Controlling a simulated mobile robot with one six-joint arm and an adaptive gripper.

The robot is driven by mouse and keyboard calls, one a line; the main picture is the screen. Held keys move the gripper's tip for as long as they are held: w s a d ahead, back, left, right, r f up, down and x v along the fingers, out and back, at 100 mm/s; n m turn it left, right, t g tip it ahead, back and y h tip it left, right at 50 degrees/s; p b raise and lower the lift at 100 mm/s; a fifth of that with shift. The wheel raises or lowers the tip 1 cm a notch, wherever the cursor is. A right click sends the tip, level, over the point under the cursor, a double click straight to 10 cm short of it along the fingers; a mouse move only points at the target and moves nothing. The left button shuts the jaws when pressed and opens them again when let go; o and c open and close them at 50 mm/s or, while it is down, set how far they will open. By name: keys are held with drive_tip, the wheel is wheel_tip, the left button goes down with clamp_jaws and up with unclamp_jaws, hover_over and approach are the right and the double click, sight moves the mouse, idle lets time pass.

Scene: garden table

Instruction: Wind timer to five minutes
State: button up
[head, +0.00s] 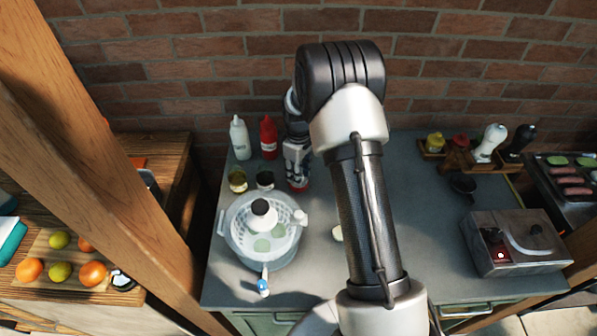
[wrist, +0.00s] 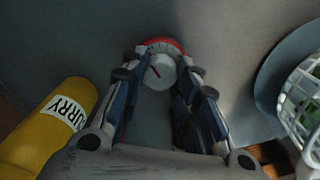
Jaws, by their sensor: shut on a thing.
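The timer (wrist: 166,43) has a red, marked rim and a white knob (wrist: 159,75) with a dark pointer line on its face. The pointer slants across the knob; the numbers on the rim are too small to read. My gripper (wrist: 163,70) points down at the timer, its two fingers closed on the sides of the white knob. In the head view my gripper (head: 297,172) is beside my large arm link, and only a small red part of the timer (head: 300,187) shows below it on the grey tabletop.
A salad spinner (head: 262,228), two small jars, a white bottle (head: 240,138) and a red bottle (head: 268,137) are nearby. A metal box (head: 512,243) stands at right.

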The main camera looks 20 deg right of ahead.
drive_tip(key=shift+m, duration=0.9)
drive_tip(key=o, duration=1.1)
drive_tip(key=shift+r, duration=0.15)
wheel_tip(320, 180, up, 12)
drive_tip(key=shift+f, duration=0.1)
